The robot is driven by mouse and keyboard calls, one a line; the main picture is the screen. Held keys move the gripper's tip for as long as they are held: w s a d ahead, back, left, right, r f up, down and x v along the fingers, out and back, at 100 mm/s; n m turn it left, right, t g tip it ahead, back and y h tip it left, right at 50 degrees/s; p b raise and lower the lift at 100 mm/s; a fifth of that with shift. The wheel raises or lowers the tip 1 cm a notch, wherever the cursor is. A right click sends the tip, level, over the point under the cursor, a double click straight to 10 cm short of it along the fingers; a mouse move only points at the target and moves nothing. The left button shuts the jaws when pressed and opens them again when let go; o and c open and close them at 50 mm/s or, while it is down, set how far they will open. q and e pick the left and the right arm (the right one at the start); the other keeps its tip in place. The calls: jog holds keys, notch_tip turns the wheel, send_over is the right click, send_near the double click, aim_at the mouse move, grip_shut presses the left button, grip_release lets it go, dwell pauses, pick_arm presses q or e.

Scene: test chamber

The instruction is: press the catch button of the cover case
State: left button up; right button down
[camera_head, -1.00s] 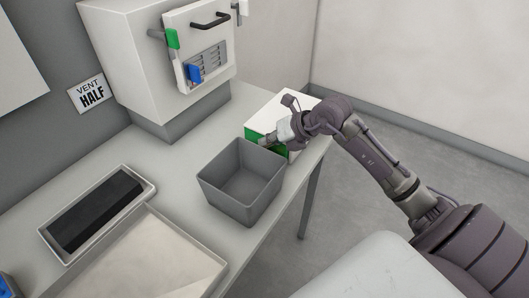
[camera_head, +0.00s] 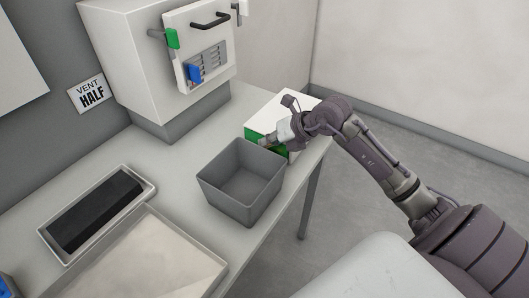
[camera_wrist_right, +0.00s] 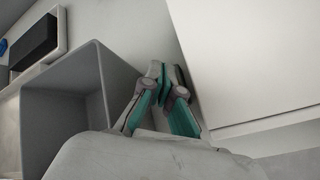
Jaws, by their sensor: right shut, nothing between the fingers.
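The cover case is a white box (camera_head: 263,112) with a green front, at the far right end of the table. It also fills the right side of the right wrist view (camera_wrist_right: 250,60) as a plain white face. My right gripper (camera_head: 266,143) is shut and empty, close to the green front, with its arm reaching in from the right. In the right wrist view its teal-padded fingers (camera_wrist_right: 167,75) meet at the tips beside the case. I cannot tell whether they touch it. The catch button is not discernible; the gripper hides part of the front. My left gripper is not in view.
A grey open bin (camera_head: 207,186) stands just in front of the case, close to my right gripper. A white cabinet (camera_head: 130,60) with a handled door stands behind. A tray with a dark insert (camera_head: 148,186) and a larger shallow tray (camera_head: 215,270) lie at left.

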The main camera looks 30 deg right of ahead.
jog(key=shift+f, duration=0.4)
jog(key=shift+f+b, duration=0.55)
jog(key=shift+b, duration=0.1)
dwell(0.4)
jog(key=shift+r, duration=0.1)
jog(key=shift+r+p, duration=0.75)
jog(key=shift+r, duration=0.15)
notch_tip(320, 180, up, 6)
jog(key=p, duration=0.4)
dwell(0.4)
